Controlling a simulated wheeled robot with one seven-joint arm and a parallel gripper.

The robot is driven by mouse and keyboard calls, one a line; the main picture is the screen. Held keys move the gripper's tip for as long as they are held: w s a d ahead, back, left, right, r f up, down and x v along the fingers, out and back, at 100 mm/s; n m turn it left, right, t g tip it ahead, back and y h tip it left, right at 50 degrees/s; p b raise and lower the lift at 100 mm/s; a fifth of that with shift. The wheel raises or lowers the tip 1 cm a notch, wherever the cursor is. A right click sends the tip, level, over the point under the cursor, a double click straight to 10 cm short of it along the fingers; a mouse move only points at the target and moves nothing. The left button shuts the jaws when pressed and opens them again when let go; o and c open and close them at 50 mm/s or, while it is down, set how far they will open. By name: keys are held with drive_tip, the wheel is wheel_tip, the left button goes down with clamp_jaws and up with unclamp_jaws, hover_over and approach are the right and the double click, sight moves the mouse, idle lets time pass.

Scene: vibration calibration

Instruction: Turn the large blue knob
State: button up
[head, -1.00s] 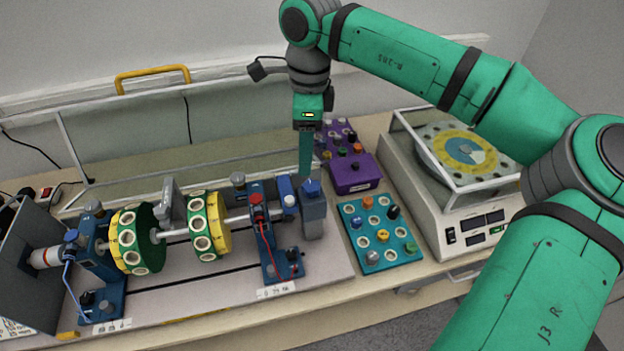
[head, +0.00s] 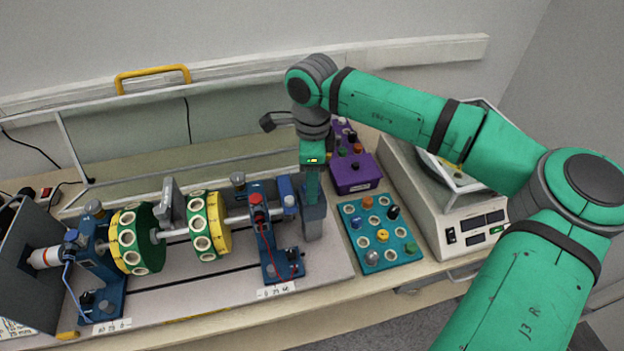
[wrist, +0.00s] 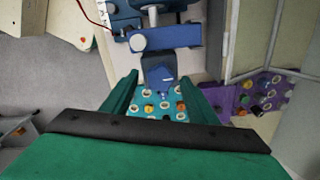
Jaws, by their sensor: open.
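The large blue knob (head: 314,224) is a blocky blue-grey piece at the right end of the shaft rig, in the middle of the head view. My gripper (head: 312,200) points down over it, and its green fingers cover the knob's upper part there. The fingers are apart, one on each side, with visible space beside the knob. I cannot tell whether either finger touches it.
The rig's red-topped blue bearing stand (head: 270,235) is just left of the knob. A teal tray (head: 395,258) with small knobs lies to the right. A purple box (head: 355,178) stands behind, and a white balance machine (head: 455,215) is farther right.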

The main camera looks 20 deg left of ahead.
drive_tip(key=c, duration=1.1)
drive_tip(key=shift+m, duration=0.4)
drive_tip(key=shift+m, duration=2.5)
drive_tip(key=o, duration=1.1)
